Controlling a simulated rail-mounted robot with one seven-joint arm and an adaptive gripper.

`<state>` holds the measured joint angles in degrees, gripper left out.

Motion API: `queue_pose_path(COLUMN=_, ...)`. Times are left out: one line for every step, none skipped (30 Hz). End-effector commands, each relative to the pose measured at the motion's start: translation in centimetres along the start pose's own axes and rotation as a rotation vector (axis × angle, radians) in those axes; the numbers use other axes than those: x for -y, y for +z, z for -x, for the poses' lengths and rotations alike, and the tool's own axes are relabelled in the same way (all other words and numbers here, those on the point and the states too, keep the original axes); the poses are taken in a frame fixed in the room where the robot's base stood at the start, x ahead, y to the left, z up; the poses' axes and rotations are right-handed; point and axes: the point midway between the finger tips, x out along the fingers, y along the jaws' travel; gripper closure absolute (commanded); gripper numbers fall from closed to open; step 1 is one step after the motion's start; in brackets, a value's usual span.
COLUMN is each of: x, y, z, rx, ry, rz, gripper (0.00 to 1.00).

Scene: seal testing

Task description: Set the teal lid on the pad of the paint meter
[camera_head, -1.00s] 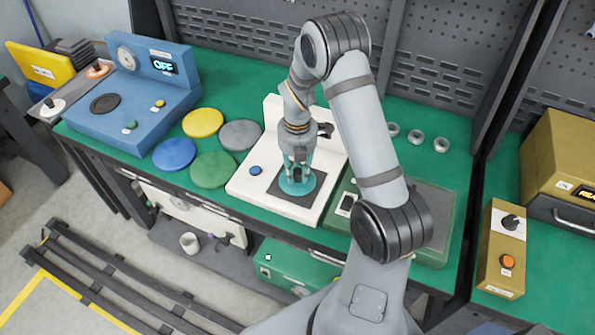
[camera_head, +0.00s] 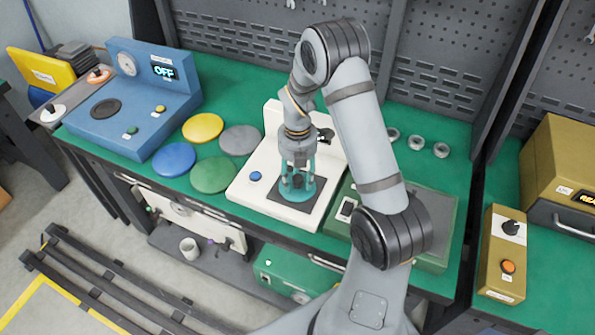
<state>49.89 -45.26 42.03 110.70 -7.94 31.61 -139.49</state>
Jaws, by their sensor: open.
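The teal lid (camera_head: 296,195) lies on the dark square pad (camera_head: 318,189) of the white device (camera_head: 263,188), which I take to be the paint meter. My gripper (camera_head: 297,183) points straight down over the lid, with its fingers spread apart. The fingertips are at or just above the lid; I cannot tell whether they touch it. The fingers hide part of the lid, and my wrist hides part of the white device's back panel.
Yellow (camera_head: 203,128), blue (camera_head: 174,159), green (camera_head: 212,175) and grey (camera_head: 239,140) discs lie left of the white device. A blue device (camera_head: 130,118) with an "OFF" display stands farther left. A green device (camera_head: 428,230) is close on the right, partly behind my arm.

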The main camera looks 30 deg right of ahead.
Motion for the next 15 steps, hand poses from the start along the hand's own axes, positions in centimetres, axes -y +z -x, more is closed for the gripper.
queue_pose_path(x=-0.1, y=0.1, z=0.5, rx=0.002, ry=0.002, rz=0.0, gripper=0.58)
queue_pose_path(x=-0.1, y=0.1, z=0.8, rx=0.003, ry=0.003, rz=0.0, gripper=0.58)
queue_pose_path(x=-0.1, y=0.1, z=1.4, rx=0.003, ry=0.004, rz=-0.001, gripper=0.58)
queue_pose_path(x=-0.1, y=0.1, z=1.9, rx=0.004, ry=0.004, rz=0.0, gripper=0.58)
queue_pose_path(x=-0.1, y=0.1, z=2.5, rx=0.004, ry=0.004, rz=0.001, gripper=0.58)
queue_pose_path(x=-0.1, y=0.1, z=3.3, rx=0.004, ry=0.005, rz=0.0, gripper=0.58)
queue_pose_path(x=-0.2, y=0.1, z=4.0, rx=0.005, ry=0.006, rz=0.0, gripper=0.58)
queue_pose_path(x=-0.2, y=0.2, z=4.7, rx=0.005, ry=0.006, rz=-0.001, gripper=0.58)
queue_pose_path(x=-0.2, y=0.2, z=5.6, rx=0.006, ry=0.006, rz=0.001, gripper=0.58)
queue_pose_path(x=-0.2, y=0.1, z=6.3, rx=0.006, ry=0.006, rz=0.001, gripper=0.58)
queue_pose_path(x=-0.2, y=0.1, z=7.0, rx=0.005, ry=0.006, rz=0.0, gripper=0.58)
queue_pose_path(x=-0.2, y=0.1, z=7.8, rx=0.004, ry=0.005, rz=0.0, gripper=0.58)
queue_pose_path(x=-0.1, y=0.1, z=8.4, rx=0.004, ry=0.005, rz=0.0, gripper=0.58)
queue_pose_path(x=-0.1, y=0.1, z=8.9, rx=0.004, ry=0.005, rz=0.0, gripper=0.58)
queue_pose_path(x=-0.1, y=0.1, z=9.6, rx=0.004, ry=0.004, rz=-0.001, gripper=0.58)
